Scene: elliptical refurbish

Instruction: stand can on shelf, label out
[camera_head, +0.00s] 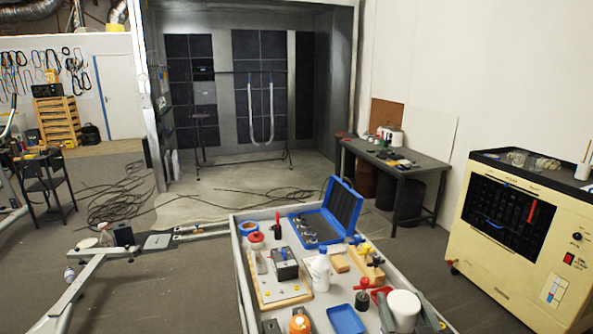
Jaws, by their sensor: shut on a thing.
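A plain white can (404,305) shows at the bottom of the head view, seen mostly from above with its round top towards me. My gripper (405,311) is shut on it, with one dark finger at its left side and one at its right. The can is in front of the right edge of the grey workbench (383,258); whether its base touches anything is hidden. No label shows on the side I see. I cannot make out which surface is the shelf.
A cream cabinet (520,232) stands right, a dark table (400,160) behind. Cables (110,205) lie on the floor left.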

